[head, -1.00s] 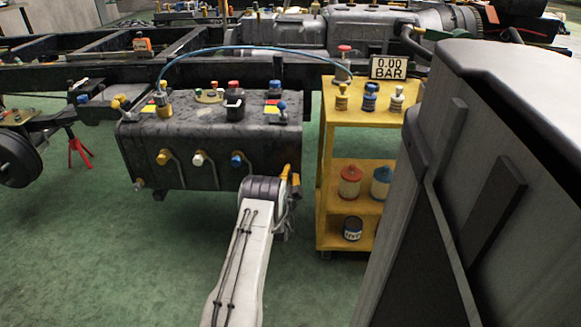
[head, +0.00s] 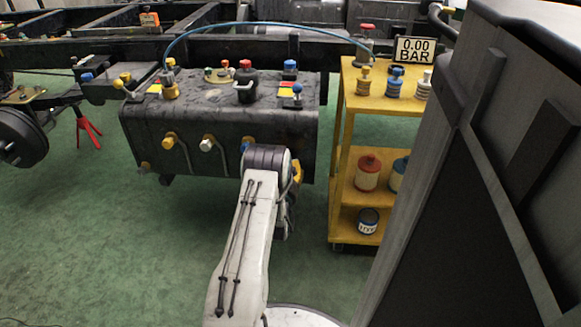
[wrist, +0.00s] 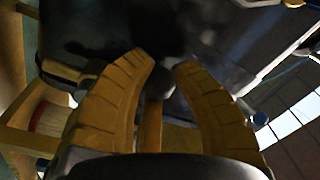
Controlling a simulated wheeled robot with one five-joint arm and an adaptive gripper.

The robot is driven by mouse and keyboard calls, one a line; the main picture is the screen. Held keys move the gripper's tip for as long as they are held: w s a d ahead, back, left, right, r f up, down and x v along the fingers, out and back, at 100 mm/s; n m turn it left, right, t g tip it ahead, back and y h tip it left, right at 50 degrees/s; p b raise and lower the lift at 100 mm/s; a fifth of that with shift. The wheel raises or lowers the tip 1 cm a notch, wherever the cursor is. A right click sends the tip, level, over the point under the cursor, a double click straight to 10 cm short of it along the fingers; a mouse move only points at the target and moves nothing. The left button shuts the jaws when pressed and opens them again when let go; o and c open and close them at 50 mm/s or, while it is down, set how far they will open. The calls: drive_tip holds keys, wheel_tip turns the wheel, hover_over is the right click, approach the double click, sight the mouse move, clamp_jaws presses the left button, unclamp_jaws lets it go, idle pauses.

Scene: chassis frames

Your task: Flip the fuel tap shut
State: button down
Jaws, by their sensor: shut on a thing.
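The black tank (head: 215,120) has three round fittings on its front: yellow (head: 168,142), white (head: 206,145) and blue (head: 245,147). The blue one is partly covered by my wrist. I cannot tell which fitting is the fuel tap. My gripper (head: 297,172) is at the tank's lower right front, mostly hidden behind my wrist in the head view. In the wrist view, my gripper's yellow fingers (wrist: 160,72) are closed around a dark rounded piece (wrist: 157,82), seemingly a handle end. The image is dark there, so its full shape and position are unclear.
A yellow cart (head: 338,150) with bottles and tins stands right of the tank. A blue hose (head: 265,24) arches from the tank to the cart. A red stand (head: 87,128) is at left. The green floor (head: 110,250) is open in front.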

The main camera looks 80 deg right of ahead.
drive_tip(key=shift+w+f, duration=0.1)
drive_tip(key=shift+f, duration=0.05)
idle(0.4)
drive_tip(key=c, duration=0.9)
unclamp_jaws()
drive_tip(key=shift+c, duration=0.2)
drive_tip(key=shift+a, duration=0.15)
drive_tip(key=a, duration=0.7)
drive_tip(key=shift+a+f, duration=0.15)
drive_tip(key=shift+f, duration=0.15)
